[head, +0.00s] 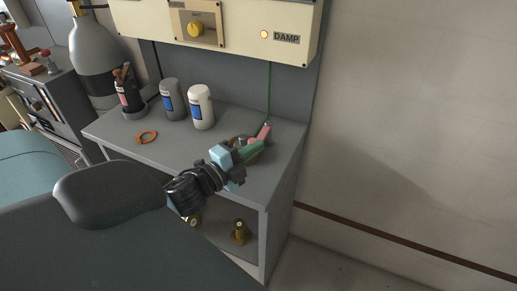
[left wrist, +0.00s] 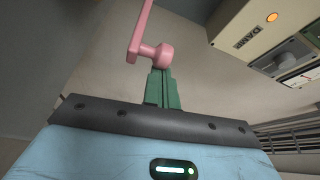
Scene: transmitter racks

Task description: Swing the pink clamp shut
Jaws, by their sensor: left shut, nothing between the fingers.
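The pink clamp (head: 265,131) is at the right rear of the grey bench top, partly hidden behind my left gripper. In the left wrist view, the pink clamp (left wrist: 143,32) shows as a bar with a rounded knob at its lower end. My left gripper (head: 258,147) reaches in over the bench. Its green fingers (left wrist: 161,82) are shut with nothing between them. The fingertips are right by the pink knob; I cannot tell whether they touch it. What the clamp is mounted on is mostly hidden. My right gripper is not in view.
A white bottle (head: 201,108), a grey bottle (head: 173,100) and a tool cup (head: 128,96) stand at the back of the bench (head: 178,148). An orange ring (head: 146,137) lies at left. The cabinet marked DAMP (head: 286,39) hangs above. Brass parts (head: 239,231) stand on the lower shelf.

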